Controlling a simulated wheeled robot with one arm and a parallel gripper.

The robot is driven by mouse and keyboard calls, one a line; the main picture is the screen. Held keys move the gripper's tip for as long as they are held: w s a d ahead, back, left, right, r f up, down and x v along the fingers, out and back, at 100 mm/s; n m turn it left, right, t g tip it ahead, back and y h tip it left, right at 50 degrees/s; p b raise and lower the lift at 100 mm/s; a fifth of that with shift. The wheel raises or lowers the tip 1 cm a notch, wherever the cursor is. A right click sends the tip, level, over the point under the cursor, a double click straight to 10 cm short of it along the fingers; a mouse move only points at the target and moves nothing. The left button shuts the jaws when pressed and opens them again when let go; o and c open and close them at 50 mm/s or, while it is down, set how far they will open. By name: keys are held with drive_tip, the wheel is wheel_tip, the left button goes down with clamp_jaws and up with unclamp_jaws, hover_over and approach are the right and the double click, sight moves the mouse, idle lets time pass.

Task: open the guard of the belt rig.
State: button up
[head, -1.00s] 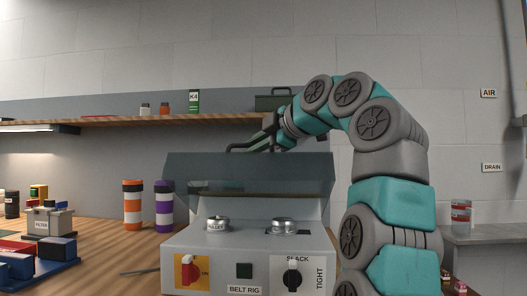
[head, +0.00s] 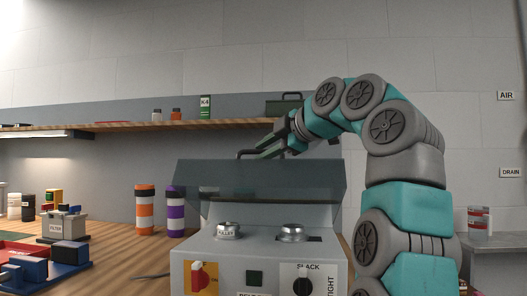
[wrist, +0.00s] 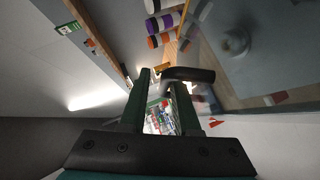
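The belt rig (head: 228,262) is a grey box in the centre front of the head view. Its guard (head: 262,184), a dark see-through panel, stands raised and tilted above two metal pulleys (head: 292,232). A black handle (head: 246,153) is on the guard's top edge; it also shows in the wrist view (wrist: 190,75). My gripper (head: 263,153) is beside that handle, at the guard's top. In the wrist view its two green fingers (wrist: 162,78) are apart, with the handle's end close to the tips. I cannot tell if they touch it.
A red switch (head: 198,277) and a slack/tight knob (head: 303,282) are on the rig's front. Orange and purple striped tubes (head: 145,208) stand to its left. A wooden shelf (head: 130,124) runs behind. A filter box (head: 63,226) sits far left.

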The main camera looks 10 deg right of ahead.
sight(287, 160)
drive_tip(key=v, duration=0.7)
drive_tip(key=shift+s+d+r, duration=0.1)
drive_tip(key=shift+s+d, duration=0.1)
drive_tip(key=shift+s, duration=0.1)
